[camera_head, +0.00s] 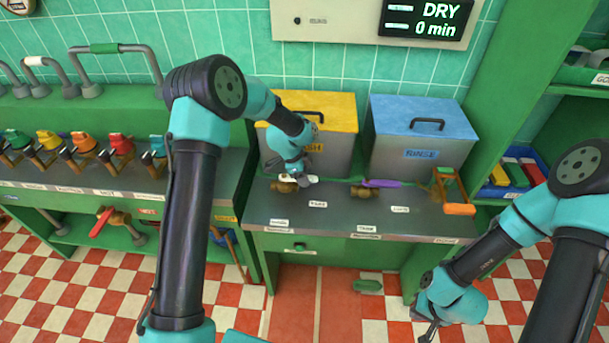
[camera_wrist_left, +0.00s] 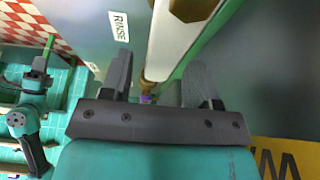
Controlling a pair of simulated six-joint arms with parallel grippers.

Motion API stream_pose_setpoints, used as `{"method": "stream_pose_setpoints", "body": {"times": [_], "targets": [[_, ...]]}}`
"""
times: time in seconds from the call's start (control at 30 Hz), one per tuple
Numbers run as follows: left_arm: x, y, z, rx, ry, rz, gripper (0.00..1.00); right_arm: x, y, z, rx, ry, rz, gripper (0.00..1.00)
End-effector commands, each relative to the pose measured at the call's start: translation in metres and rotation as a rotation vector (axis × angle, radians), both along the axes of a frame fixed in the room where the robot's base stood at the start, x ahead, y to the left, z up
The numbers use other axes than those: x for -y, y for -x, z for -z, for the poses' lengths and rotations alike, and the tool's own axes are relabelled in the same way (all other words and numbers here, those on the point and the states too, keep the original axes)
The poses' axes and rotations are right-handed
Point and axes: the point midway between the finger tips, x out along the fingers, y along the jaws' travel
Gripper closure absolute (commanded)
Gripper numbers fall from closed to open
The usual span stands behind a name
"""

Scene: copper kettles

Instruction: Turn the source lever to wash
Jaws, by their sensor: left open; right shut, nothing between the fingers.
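The white lever (camera_head: 311,179), apparently the source lever, sits on a brass valve (camera_head: 283,187) on the counter in front of the yellow-lidded wash tank (camera_head: 337,107). In the left wrist view the white lever (camera_wrist_left: 178,38) runs up from between my left gripper's fingers, close in front of them. My left gripper (camera_wrist_left: 160,66) is open with a finger to either side of it. Whether either finger touches it, I cannot tell. A small RINSE label (camera_wrist_left: 119,26) lies to its left. In the head view my left wrist partly hides the lever. My right gripper (camera_head: 428,328) is shut and empty, low at the right.
A second brass valve with a purple lever (camera_head: 382,183) stands to the right, before the blue-lidded rinse tank (camera_head: 422,117). Several coloured-handled tools (camera_head: 85,142) line the left counter. A display reads DRY, 0 min.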

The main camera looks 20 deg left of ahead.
Motion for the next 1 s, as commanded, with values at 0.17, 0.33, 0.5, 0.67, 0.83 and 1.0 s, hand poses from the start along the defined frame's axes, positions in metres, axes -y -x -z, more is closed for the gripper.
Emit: {"method": "stream_pose_setpoints", "body": {"times": [0.17,0.33,0.5,0.67,0.83,1.0], "targets": [[-0.0001,0.0000,-0.0004,0.000,0.000,0.000,0.47,0.0000,0.0000,0.0000,0.000,0.000,0.000,1.00],[-0.0001,0.0000,-0.0005,0.000,0.000,0.000,0.63,0.0000,0.0000,0.0000,0.000,0.000,0.000,1.00],[-0.0002,0.0000,-0.0006,0.000,0.000,0.000,0.79,0.0000,0.0000,0.0000,0.000,0.000,0.000,1.00],[-0.0002,0.0000,-0.0006,0.000,0.000,0.000,0.94,0.0000,0.0000,0.0000,0.000,0.000,0.000,1.00],[-0.0003,0.0001,-0.0006,0.000,0.000,0.000,1.00,0.0000,0.0000,0.0000,0.000,0.000,0.000,1.00],[-0.0012,0.0005,-0.0007,-0.001,0.000,0.001,1.00,0.0000,0.0000,0.0000,0.000,0.000,0.000,1.00]]}}
